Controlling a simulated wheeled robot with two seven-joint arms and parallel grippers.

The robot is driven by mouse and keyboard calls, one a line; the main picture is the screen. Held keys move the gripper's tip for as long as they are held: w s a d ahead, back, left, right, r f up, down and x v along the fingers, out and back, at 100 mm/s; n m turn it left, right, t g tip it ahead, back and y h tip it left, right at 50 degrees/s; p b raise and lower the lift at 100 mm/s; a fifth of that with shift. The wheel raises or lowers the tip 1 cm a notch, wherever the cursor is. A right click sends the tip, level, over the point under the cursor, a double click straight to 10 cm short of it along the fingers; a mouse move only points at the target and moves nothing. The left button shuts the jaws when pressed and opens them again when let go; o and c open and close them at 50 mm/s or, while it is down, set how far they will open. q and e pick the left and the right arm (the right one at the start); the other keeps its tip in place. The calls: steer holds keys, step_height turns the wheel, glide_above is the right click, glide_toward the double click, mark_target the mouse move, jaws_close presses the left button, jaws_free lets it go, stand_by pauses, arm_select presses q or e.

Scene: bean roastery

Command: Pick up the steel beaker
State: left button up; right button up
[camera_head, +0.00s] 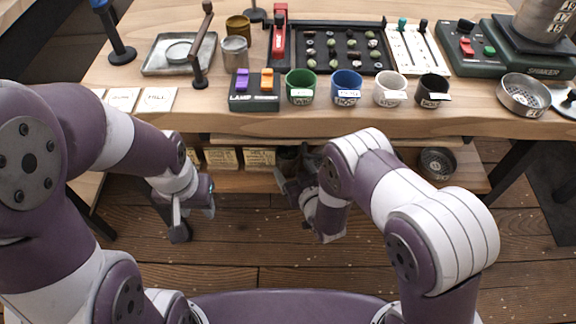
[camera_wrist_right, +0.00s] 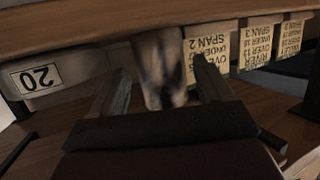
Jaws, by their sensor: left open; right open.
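A shiny grey metal vessel, which looks like the steel beaker (camera_wrist_right: 160,72), stands on the shelf under the bench. In the right wrist view it is blurred and between the two fingers of my right gripper (camera_wrist_right: 162,80). The fingers are apart, with gaps showing beside the vessel. In the head view my right gripper (camera_head: 292,170) reaches under the bench front, and the vessel there is mostly hidden. My left gripper (camera_head: 192,212) is open and empty, low in front of the bench. Another grey metal cup (camera_head: 235,54) stands on the bench top.
The bench top (camera_head: 205,105) overhangs the shelf closely. A round metal dish (camera_head: 437,163) sits on the shelf's right. Coloured cups line the bench front. The floor (camera_head: 245,245) is clear.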

steer(key=shift+x, duration=1.15)
steer(key=c, duration=0.8)
steer(key=shift+c, duration=0.8)
steer(key=shift+r, duration=0.1)
